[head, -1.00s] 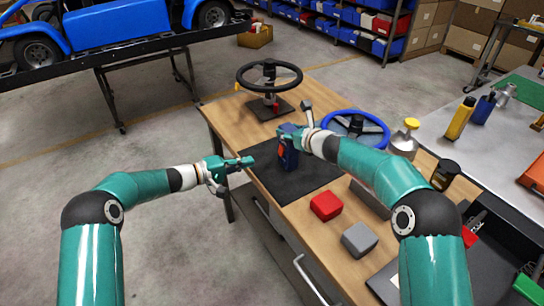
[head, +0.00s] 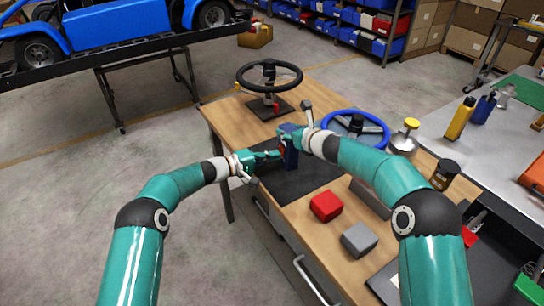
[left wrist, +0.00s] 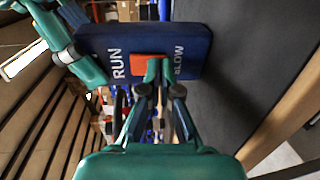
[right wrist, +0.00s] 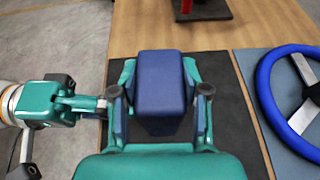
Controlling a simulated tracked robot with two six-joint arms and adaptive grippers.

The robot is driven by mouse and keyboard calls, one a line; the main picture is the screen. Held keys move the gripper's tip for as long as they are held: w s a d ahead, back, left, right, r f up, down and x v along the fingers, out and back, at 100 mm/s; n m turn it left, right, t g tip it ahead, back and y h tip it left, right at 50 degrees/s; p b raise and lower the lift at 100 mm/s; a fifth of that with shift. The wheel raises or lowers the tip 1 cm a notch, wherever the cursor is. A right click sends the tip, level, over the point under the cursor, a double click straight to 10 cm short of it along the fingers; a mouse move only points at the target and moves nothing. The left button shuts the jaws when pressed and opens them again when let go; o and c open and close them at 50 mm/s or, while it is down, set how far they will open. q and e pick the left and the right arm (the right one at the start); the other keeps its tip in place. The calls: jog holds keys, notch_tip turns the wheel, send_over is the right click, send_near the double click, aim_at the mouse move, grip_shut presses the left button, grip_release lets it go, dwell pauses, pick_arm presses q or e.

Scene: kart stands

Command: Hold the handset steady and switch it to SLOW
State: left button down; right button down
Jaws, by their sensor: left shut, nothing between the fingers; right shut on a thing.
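The handset is a dark blue block, upright over the black mat in the head view (head: 291,160). My right gripper (head: 287,133) is shut on its upper part; the right wrist view shows the handset (right wrist: 163,82) between both fingers. In the left wrist view its face (left wrist: 190,42) carries the words RUN and SLOW, with an orange-red switch (left wrist: 143,57) between them. My left gripper (left wrist: 158,68) is shut and empty, its fingertips in front of the switch's SLOW side, hiding part of SLOW. I cannot tell whether they touch, nor which way the switch is tipped.
The black mat (head: 300,190) lies on the wooden bench. A black steering wheel (head: 269,76) on a stand is behind, a blue wheel (head: 381,131) to the right. A red block (head: 326,206) and a grey block (head: 359,240) sit nearer the front.

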pick_arm(q)
jog(key=shift+w+d+f+t+h, duration=0.2)
jog(key=shift+d+f+t+h, duration=0.1)
jog(key=shift+h, duration=0.1)
jog(key=shift+a+r, duration=0.1)
jog(key=shift+r, duration=0.05)
jog(key=s+a+f, duration=0.2)
jog(key=s+a, duration=0.5)
jog(key=a, duration=0.4)
jog(key=shift+s+a+f, duration=0.2)
jog(key=shift+a+f, duration=0.05)
jog(key=shift+a, duration=0.05)
pick_arm(e)
jog(key=c, duration=0.5)
grip_release()
